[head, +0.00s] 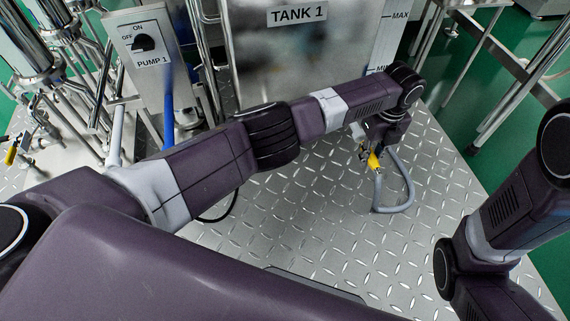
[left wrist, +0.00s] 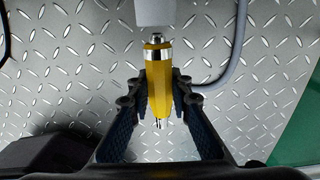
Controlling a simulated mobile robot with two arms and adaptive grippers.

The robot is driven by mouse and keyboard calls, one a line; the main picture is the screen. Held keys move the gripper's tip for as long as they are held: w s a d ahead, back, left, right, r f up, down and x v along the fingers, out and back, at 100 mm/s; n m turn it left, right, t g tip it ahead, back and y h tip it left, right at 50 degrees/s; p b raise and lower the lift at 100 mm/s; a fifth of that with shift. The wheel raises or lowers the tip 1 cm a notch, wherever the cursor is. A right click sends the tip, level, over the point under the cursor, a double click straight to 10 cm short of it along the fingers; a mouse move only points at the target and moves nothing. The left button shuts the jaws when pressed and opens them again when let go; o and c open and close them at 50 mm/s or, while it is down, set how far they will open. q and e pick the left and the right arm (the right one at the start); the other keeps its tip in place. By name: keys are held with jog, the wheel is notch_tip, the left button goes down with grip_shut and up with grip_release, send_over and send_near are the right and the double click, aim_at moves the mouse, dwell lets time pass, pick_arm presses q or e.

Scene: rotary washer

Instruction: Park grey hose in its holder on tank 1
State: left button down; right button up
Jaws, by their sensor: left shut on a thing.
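The grey hose (head: 407,185) hangs in a loop below my left gripper, above the diamond-plate floor. Its yellow end piece (head: 374,162) is at my left gripper (head: 371,155). In the left wrist view, my left gripper (left wrist: 158,88) is shut on this yellow piece (left wrist: 158,65), with one finger on each side. The grey hose (left wrist: 217,82) curves beside it on the right. Tank 1 (head: 275,55), a steel tank with its name on a label, stands behind my left arm. I cannot make out the holder. My right gripper is out of view.
The PUMP 1 switch box (head: 143,45) stands at the upper left, with a blue hose (head: 168,110) beside it. Steel pipework fills the left side. A metal frame (head: 520,85) stands at the upper right. The diamond-plate floor (head: 330,235) is mostly clear.

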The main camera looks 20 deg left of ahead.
pick_arm(q)
jog(key=shift+w+a+b, duration=0.35)
jog(key=shift+w+b, duration=0.25)
jog(key=shift+b, duration=0.2)
jog(key=c, duration=1.7)
grip_release()
notch_tip(320, 180, up, 12)
jog(key=shift+s, duration=0.1)
